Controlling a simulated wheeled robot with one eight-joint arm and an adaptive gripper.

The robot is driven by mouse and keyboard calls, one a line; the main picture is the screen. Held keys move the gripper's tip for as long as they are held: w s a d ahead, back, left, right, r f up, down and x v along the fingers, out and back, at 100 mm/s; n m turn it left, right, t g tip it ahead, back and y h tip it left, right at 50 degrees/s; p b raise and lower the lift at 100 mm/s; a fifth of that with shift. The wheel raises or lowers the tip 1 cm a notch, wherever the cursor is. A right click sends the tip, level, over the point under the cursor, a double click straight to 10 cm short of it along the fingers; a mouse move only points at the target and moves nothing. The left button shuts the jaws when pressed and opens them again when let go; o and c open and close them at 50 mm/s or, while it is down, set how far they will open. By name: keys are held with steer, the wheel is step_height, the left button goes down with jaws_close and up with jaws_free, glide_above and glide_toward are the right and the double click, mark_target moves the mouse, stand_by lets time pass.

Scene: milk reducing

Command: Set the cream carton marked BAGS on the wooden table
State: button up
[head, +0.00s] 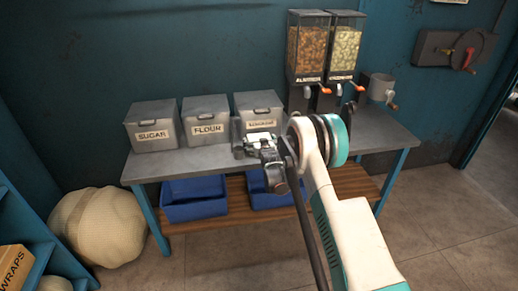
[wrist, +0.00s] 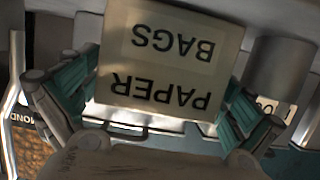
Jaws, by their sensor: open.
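The cream carton (wrist: 160,62) marked PAPER BAGS fills the upper middle of the wrist view, its lettering upside down. My gripper (head: 262,142) is open above the grey-topped table (head: 180,165). In the wrist view its teal fingers stand on either side of the carton; whether they touch it I cannot tell. In the head view the carton is mostly hidden by my gripper, and its support cannot be made out. The grey table has a brown wooden lower shelf (head: 345,182); no separate wooden table is clear.
Grey bins marked SUGAR (head: 153,127) and FLOUR (head: 206,123), and a third bin (head: 257,107), stand at the back. A grey cylinder (wrist: 278,66) is close beside the carton. Dispensers (head: 325,50) stand right of the bins. Blue crates (head: 194,200) sit below.

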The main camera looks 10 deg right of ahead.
steer(key=shift+w, duration=0.3)
steer(key=shift+c, duration=0.6)
steer(key=c, duration=1)
steer(key=shift+c, duration=0.2)
steer(key=shift+r, duration=0.1)
